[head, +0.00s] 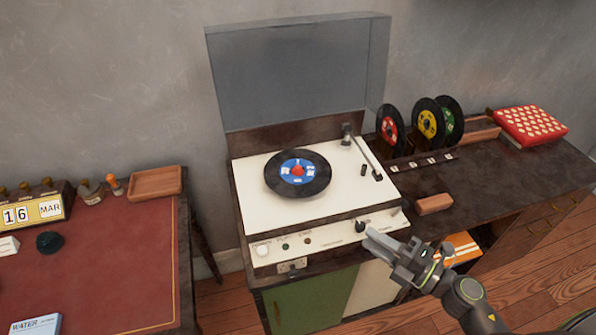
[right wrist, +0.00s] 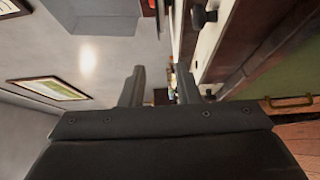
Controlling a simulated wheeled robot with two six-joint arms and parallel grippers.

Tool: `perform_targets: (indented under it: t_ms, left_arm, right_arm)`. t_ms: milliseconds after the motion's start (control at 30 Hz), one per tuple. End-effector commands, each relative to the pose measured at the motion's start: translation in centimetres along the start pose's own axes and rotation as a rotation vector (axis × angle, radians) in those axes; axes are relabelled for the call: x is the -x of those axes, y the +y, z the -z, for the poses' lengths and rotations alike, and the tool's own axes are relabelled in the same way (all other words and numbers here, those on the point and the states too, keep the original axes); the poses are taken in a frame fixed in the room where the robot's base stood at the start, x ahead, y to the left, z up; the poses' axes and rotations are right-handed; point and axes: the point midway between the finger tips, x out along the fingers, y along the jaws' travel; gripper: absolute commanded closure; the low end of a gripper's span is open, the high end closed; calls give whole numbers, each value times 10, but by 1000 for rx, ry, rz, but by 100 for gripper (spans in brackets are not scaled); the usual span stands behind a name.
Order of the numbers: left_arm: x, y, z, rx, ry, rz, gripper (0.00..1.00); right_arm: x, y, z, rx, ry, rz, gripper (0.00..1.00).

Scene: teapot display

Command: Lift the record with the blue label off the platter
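The record with the blue label (head: 314,182) lies flat on the cream deck of the record player (head: 250,207). A red piece (head: 297,170) shows at its centre. The platter is hidden beneath the record. The tonearm (head: 367,158) is off the record, to its right. My right gripper (head: 371,240) is at the front right of the player, close to a dark knob on the front panel and well apart from the record. In the right wrist view its two fingers (right wrist: 160,84) are apart with nothing visible between them. My left gripper is not in view.
The clear lid (head: 300,70) stands open behind the deck. Records with red, yellow and green labels (head: 427,122) stand upright in a rack at the right. A small brown block (head: 434,204) lies on the cabinet top. A red-topped desk (head: 110,270) stands at the left.

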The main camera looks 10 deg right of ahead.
Motion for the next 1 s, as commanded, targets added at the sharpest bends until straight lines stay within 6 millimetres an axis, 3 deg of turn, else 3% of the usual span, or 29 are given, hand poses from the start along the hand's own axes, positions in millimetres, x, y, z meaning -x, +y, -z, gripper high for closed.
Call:
perform_targets:
  t_ms: [500,767,1000]
  left_arm:
    - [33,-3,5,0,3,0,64]
    - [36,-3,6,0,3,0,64]
    - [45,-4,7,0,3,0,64]
  right_arm:
    - [-101,4,-1,-6,-3,-4,71]
    - [-120,3,-1,-6,-3,-3,71]
    - [-156,6,-2,-6,-3,-4,71]
